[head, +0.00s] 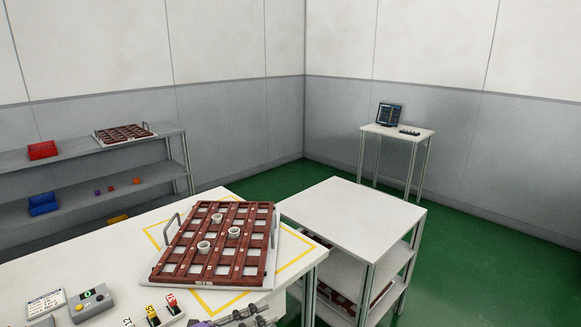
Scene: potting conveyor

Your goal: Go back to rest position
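A grey gripper (246,316), apparently my left one, shows at the bottom edge of the head view, over or beside the front of the white table (110,250). It is cut off by the frame, and I cannot tell whether its fingers are open or shut. I see nothing clearly held in it. My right gripper is not in view. A red-brown slotted tray (190,257) with metal handles lies on the table inside a yellow outline, beyond the gripper. Three small white pots (234,233) stand on it.
A control box (91,303), a label card (46,303) and small coloured tagged items (161,315) are at the table's front left. A white shelf cart (352,215) stands to the right. Wall shelves (80,157) hold bins and another tray (124,135). A small stand (398,133) carries a screen (389,114).

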